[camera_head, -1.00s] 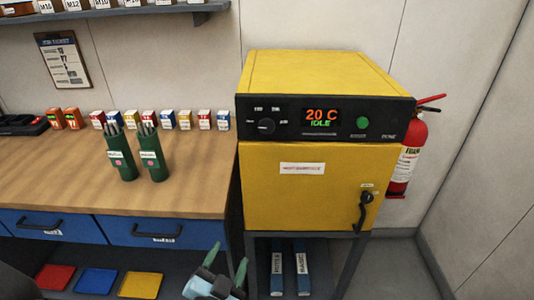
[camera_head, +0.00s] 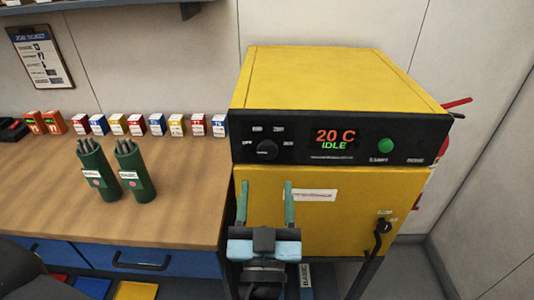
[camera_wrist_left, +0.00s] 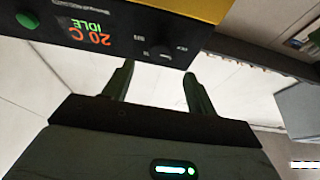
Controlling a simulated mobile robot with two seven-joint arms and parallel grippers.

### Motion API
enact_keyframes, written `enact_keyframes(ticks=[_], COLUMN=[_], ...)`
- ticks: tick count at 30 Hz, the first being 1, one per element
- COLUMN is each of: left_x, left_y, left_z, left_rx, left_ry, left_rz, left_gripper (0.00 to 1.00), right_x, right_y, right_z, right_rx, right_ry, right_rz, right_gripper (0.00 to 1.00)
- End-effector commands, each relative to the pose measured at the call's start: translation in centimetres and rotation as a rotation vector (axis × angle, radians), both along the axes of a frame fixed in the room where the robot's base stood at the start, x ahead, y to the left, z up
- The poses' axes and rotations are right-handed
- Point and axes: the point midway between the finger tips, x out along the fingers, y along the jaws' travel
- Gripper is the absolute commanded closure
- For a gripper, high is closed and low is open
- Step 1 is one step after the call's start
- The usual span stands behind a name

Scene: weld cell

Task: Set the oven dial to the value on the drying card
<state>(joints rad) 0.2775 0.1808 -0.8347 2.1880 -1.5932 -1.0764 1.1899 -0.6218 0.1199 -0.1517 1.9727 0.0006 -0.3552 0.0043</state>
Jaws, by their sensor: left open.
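The yellow oven (camera_head: 340,80) stands on a stand right of the workbench. Its black front panel carries a dark round dial (camera_head: 267,150) with small white labels around it, a display (camera_head: 333,139) reading 20 C and IDLE, and a green button (camera_head: 386,145). The dial's pointer looks turned toward the left label. My left gripper (camera_head: 265,204) is open and empty, in front of the oven door and below the dial. In the left wrist view the dial (camera_wrist_left: 157,52) shows beyond the fingers (camera_wrist_left: 155,88), not touched.
Two green rod canisters (camera_head: 97,169) stand on the wooden bench (camera_head: 185,195). A row of small boxes (camera_head: 157,124) lines the wall. The door latch (camera_head: 383,226) sticks out at the oven's lower right. A red fire extinguisher is mostly hidden behind the oven.

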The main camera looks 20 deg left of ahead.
Motion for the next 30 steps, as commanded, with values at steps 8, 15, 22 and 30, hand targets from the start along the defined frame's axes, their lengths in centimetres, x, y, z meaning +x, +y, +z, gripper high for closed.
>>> enact_keyframes(ticks=[8, 15, 22, 30], left_x=[3.4, 5.9, 6.6, 6.6], left_y=[1.0, 1.7, 1.9, 1.9], left_z=[2.4, 3.1, 3.0, 2.9], left_rx=[0.005, 0.003, 0.001, 0.001], left_ry=[-0.016, -0.009, -0.002, -0.001], left_rz=[0.002, 0.001, 0.0, 0.0], left_gripper=[0.43, 0.43, 0.43, 0.56], right_x=[2.4, 3.6, 3.7, 3.6], right_y=[-0.2, -0.5, -0.6, -0.6], right_z=[2.8, 3.7, 3.7, 3.7], right_rx=[-0.004, -0.013, -0.015, -0.014], right_ry=[-0.071, -0.103, -0.104, -0.104], right_rz=[0.003, 0.003, 0.004, 0.003], right_gripper=[1.0, 1.0, 1.0, 1.0])
